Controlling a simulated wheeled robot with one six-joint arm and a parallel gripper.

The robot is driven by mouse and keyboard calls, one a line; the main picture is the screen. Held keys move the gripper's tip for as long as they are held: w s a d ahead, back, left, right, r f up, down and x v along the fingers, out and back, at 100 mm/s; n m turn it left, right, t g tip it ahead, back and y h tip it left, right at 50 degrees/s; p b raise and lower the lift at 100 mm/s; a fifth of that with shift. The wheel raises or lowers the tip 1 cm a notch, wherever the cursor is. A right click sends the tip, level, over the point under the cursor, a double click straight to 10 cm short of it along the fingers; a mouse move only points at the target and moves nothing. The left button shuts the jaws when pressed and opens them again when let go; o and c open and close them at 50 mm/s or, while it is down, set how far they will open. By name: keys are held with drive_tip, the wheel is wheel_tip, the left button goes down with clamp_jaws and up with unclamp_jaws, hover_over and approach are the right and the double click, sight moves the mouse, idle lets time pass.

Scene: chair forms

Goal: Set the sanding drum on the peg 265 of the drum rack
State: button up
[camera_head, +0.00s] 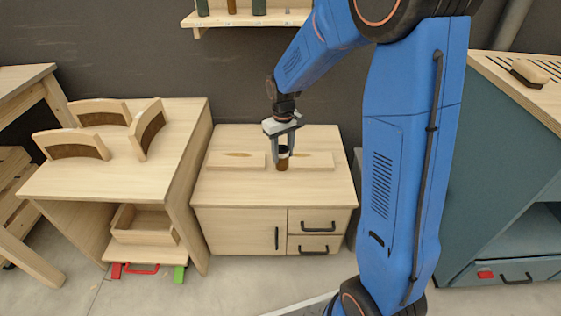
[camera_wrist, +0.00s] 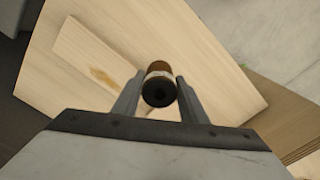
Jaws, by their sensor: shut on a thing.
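The sanding drum (camera_head: 283,165) is a small brown cylinder with a pale band at its top. My gripper (camera_head: 282,155) is shut on it, above the low wooden cabinet (camera_head: 235,190). In the wrist view the drum (camera_wrist: 159,88) shows nearly end-on, with a dark round end towards the camera, between the two fingers. I cannot tell whether its lower end touches the cabinet top. A wooden wall shelf (camera_head: 232,20) at the top edge bears several upright green and brown cylinders and may be the drum rack. Its upper part is cut off, and no peg number is readable.
Two flat boards (camera_head: 236,161) (camera_head: 312,161) lie on the cabinet top, on either side of the drum. A wooden table (camera_head: 100,182) with several curved wooden forms (camera_head: 147,129) stands left. A blue-grey bench (camera_head: 500,150) with a sanding block (camera_head: 529,72) stands right.

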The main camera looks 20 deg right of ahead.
sight(283, 164)
drive_tip(key=shift+f, duration=2.75)
drive_tip(key=shift+f, duration=0.1)
drive_tip(key=o, duration=1.2)
drive_tip(key=shift+c, duration=0.2)
